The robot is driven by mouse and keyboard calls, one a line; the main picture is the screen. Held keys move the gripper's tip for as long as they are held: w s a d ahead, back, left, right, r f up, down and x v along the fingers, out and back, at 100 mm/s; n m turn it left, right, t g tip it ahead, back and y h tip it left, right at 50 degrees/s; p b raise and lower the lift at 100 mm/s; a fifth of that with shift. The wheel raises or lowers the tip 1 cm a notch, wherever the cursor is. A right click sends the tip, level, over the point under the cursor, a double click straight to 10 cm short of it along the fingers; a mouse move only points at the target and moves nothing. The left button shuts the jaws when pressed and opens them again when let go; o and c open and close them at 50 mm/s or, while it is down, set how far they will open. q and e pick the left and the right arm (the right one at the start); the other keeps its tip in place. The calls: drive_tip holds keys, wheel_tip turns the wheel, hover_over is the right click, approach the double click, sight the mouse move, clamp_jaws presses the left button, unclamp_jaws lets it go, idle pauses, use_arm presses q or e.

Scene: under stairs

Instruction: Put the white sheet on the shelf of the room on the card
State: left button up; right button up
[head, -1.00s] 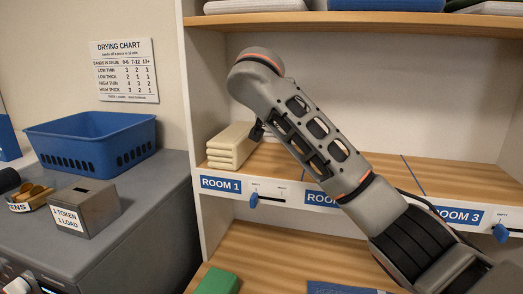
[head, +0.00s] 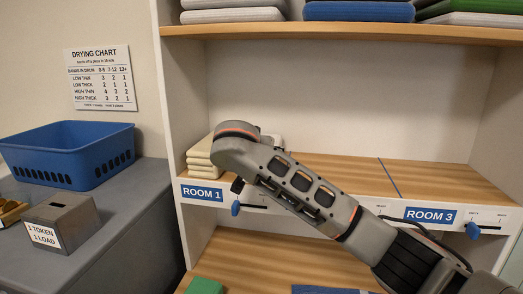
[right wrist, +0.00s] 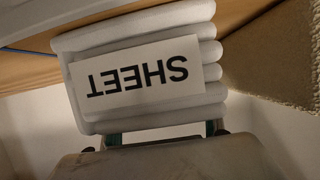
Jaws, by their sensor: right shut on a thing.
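In the right wrist view, a white folded sheet (right wrist: 140,115) with an upside-down SHEET label sits between the fingers of my right gripper (right wrist: 163,134), which is shut on it. In the head view my right arm reaches across the middle shelf; its gripper is hidden behind the wrist. A small white piece (head: 270,139) shows just behind the wrist, probably the sheet. The middle shelf (head: 345,170) carries the ROOM 1 label (head: 202,194) and the ROOM 3 label (head: 430,215); the label between them is hidden by my arm. No card is identifiable. My left gripper is out of view.
A cream folded stack (head: 199,160) stands in the ROOM 1 bay, left of my wrist. A blue line (head: 390,178) divides the shelf. Folded stacks lie on the upper shelf (head: 330,29). A blue basket (head: 70,155) and a token box (head: 62,222) stand at the left.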

drive_tip(key=o, duration=1.6)
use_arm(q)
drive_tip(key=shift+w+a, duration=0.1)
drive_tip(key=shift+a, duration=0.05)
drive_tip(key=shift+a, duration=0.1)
use_arm(e)
drive_tip(key=b+v, duration=0.1)
drive_tip(key=v, duration=0.5)
drive_tip(key=shift+s+a, duration=0.15)
drive_tip(key=shift+s, duration=0.05)
drive_tip(key=shift+s+r+b, duration=0.3)
drive_tip(key=shift+s+r, duration=0.05)
drive_tip(key=shift+s, duration=0.2)
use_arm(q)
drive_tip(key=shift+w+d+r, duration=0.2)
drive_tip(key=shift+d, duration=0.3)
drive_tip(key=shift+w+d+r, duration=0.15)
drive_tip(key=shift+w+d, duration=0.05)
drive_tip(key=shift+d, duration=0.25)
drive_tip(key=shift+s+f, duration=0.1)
